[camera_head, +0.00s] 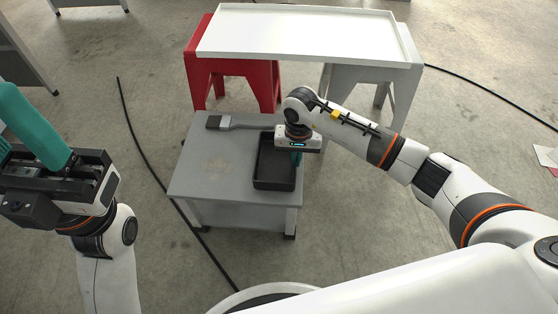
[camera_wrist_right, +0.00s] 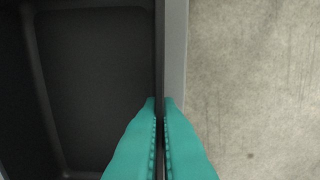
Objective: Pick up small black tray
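The small black tray (camera_head: 274,180) lies on the grey low table, near its right edge. My right gripper (camera_head: 297,158) is over the tray's right long wall. In the right wrist view the tray (camera_wrist_right: 95,75) fills the left part, and the teal fingers (camera_wrist_right: 159,108) stand one on each side of its thin wall, closed to a narrow gap with the wall between them. The tray's far end is partly hidden by the right gripper. My left gripper (camera_head: 35,140) is at the left edge, away from the table, its fingers partly cut off by the frame.
The grey low table (camera_head: 212,180) also bears a brush-like tool (camera_head: 225,123) at its back. Behind it, a large white tray (camera_head: 310,35) rests on a red stool (camera_head: 232,80) and a grey stool (camera_head: 372,80). A dark cable (camera_head: 150,165) runs along the floor at left.

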